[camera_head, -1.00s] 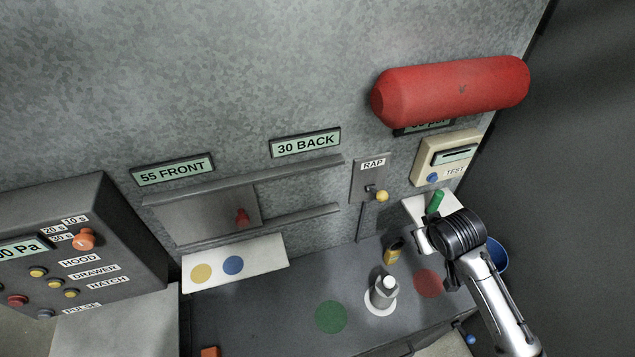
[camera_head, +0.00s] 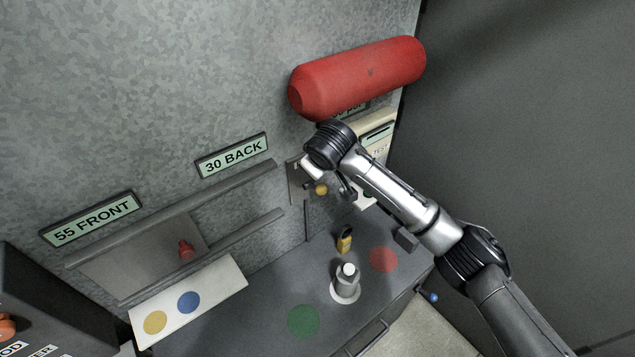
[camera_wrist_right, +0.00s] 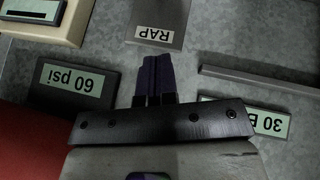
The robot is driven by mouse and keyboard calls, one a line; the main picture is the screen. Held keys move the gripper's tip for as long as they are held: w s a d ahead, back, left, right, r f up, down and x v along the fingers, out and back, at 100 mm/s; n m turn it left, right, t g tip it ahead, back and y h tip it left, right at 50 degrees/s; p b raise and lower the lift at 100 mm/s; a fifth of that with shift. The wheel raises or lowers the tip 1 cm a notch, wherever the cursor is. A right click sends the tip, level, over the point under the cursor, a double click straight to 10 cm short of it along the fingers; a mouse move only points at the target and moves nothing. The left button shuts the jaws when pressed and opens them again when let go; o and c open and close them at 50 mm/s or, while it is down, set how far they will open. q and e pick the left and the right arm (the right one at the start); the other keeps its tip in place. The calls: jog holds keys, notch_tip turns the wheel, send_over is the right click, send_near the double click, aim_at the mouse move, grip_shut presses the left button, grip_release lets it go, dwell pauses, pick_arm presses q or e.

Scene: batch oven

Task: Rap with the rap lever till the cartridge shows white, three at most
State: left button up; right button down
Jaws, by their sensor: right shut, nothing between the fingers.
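The rap lever's yellow knob (camera_head: 321,189) shows below my right gripper (camera_head: 311,172) in the head view. The RAP plate (camera_head: 295,182) is partly hidden behind my gripper. The knob is not visible there, and contact cannot be told. A grey cylinder with a white top (camera_head: 347,280) stands upright on a white disc; I cannot tell whether it is the cartridge. My left gripper is not in view.
A red tank (camera_head: 358,77) juts from the wall above my right arm. The beige TEST unit (camera_head: 378,133) is partly behind the arm. A small yellow-and-black item (camera_head: 344,240) stands on the dark bench. Rails (camera_head: 170,215) and a white panel with dots (camera_head: 215,287) lie left.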

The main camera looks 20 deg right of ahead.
jog(key=p, duration=0.2)
send_over(319, 190)
jog(key=a, duration=0.1)
notch_tip(319, 190, down, 8)
jog(key=shift+d+f+p, duration=0.2)
jog(key=shift+f+p, duration=0.2)
jog(key=shift+f, duration=0.25)
jog(key=shift+d+f+p, duration=0.15)
jog(key=shift+f+p, duration=0.25)
jog(key=shift+f, duration=0.2)
jog(key=shift+d+f, duration=0.25)
jog(key=shift+f, duration=0.45)
